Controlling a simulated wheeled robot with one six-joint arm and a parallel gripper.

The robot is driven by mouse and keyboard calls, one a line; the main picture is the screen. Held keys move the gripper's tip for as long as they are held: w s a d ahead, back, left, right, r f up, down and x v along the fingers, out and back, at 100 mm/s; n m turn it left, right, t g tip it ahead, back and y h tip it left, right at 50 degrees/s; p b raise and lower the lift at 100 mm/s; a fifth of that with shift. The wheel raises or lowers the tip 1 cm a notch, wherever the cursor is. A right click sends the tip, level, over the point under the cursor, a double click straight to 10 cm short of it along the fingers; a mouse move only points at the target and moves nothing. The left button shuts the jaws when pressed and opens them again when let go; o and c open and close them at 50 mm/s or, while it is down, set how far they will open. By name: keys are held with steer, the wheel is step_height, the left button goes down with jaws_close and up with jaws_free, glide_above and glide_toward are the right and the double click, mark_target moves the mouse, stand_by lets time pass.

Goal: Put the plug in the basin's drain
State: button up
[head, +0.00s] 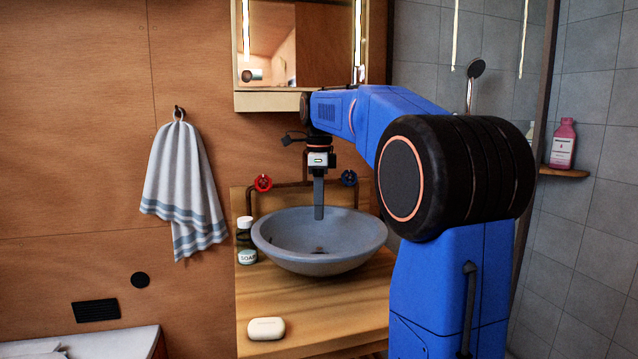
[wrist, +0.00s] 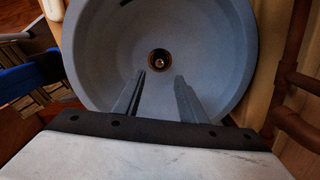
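The grey-blue round basin (head: 283,245) stands on the wooden counter. Its drain (wrist: 159,60) shows in the wrist view as a brass-coloured ring with a dark middle and a small lighter spot inside. I cannot tell whether the plug is in it; I make out no separate plug in either view. My gripper (head: 319,216) points down over the basin. In the wrist view its two fingers (wrist: 160,76) are apart with nothing between them, and the drain appears just beyond the tips.
A soap bottle (head: 246,254) stands left of the basin and a white soap bar (head: 266,328) lies in front. Red (head: 263,183) and blue (head: 348,178) tap handles and pipes are behind. A mirror cabinet (head: 270,101) hangs above; a towel (head: 183,185) hangs left.

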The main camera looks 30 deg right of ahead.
step_height(320, 180, up, 6)
steer(key=shift+r, duration=0.25)
steer(key=shift+s, duration=0.1)
stand_by(0.5)
